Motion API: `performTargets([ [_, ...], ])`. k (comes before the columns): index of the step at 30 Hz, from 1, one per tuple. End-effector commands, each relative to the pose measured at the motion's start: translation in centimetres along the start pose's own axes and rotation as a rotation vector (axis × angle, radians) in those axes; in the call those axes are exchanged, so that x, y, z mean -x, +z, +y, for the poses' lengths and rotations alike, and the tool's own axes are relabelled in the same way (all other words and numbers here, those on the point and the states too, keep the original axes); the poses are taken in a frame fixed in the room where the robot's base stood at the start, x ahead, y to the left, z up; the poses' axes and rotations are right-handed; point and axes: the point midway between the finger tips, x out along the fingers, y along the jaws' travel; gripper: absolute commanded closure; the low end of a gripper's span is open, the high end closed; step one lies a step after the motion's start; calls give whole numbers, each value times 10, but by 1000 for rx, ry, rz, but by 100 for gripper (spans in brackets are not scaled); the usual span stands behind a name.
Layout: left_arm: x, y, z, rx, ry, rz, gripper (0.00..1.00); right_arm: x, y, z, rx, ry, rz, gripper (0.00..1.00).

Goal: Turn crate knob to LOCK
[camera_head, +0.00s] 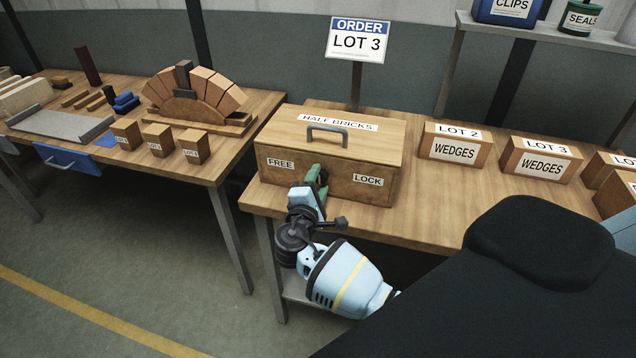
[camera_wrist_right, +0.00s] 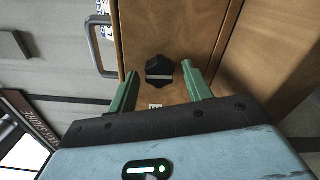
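The crate (camera_head: 345,150) is a brown wooden box marked HALF BRICKS, with a grey handle on its lid. Its front face carries a FREE label (camera_head: 281,163) at left and a LOCK label (camera_head: 368,180) at right. My right gripper (camera_head: 317,176) is at the front face between these labels and hides the knob in the head view. In the right wrist view, the black knob (camera_wrist_right: 159,69) shows with a pale strip on it. My right gripper's green fingers (camera_wrist_right: 159,72) are spread on either side of the knob, with visible gaps. My left gripper is not in view.
An ORDER LOT 3 sign (camera_head: 357,42) stands behind the crate. Boxes of wedges (camera_head: 454,148) stand to its right on the same table (camera_head: 423,205). A second table at left holds a brick arch (camera_head: 196,97) and small blocks. A gap separates the tables.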

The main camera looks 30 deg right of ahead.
Motion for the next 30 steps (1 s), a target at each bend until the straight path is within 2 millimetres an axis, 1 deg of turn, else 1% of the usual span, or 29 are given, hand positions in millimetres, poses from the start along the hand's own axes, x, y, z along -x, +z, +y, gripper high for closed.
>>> performTargets([
  [8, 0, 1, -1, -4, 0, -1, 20, 0, 0, 0, 0, 1, 0, 45],
  [11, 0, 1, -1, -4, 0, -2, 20, 3, 0, 0, 0, 1, 1, 45],
  [14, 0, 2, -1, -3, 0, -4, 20, 14, -1, -1, 0, 0, 2, 45],
  [21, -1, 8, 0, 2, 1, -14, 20, 52, -1, -2, -1, -3, 3, 45],
  [24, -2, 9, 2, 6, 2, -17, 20, 65, -1, -2, 1, -2, 2, 45],
  [27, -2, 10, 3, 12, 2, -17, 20, 74, 0, -1, 0, -2, 1, 45],
  [30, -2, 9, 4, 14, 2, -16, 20, 78, 0, 0, 0, 0, 1, 45],
])
